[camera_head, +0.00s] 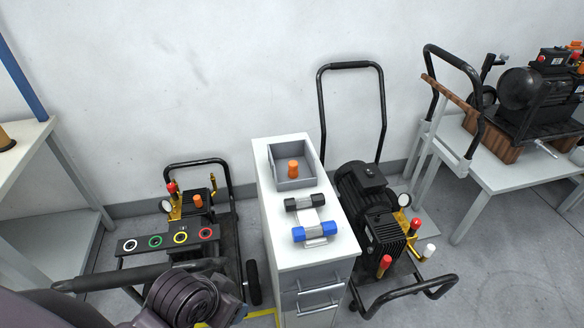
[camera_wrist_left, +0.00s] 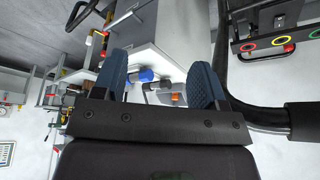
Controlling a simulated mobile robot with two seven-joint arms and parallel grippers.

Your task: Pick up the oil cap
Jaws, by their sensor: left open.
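An orange cap (camera_head: 293,168) stands in a shallow grey tray (camera_head: 304,183) on top of the white cabinet. A second orange cap (camera_head: 198,201) sits on the pressure washer left of the cabinet; I cannot tell which one is the oil cap. My left gripper (camera_wrist_left: 160,82) is open and empty, with its two blue fingers spread. My left arm is low at the left in the head view. My right gripper is out of view.
A black-ended part (camera_head: 304,202) and a blue-ended part (camera_head: 315,232) lie on the cabinet (camera_head: 290,259) in front of the tray. The left washer (camera_head: 165,251) has a panel with coloured rings. Another washer (camera_head: 372,215) with a tall handle stands right of the cabinet.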

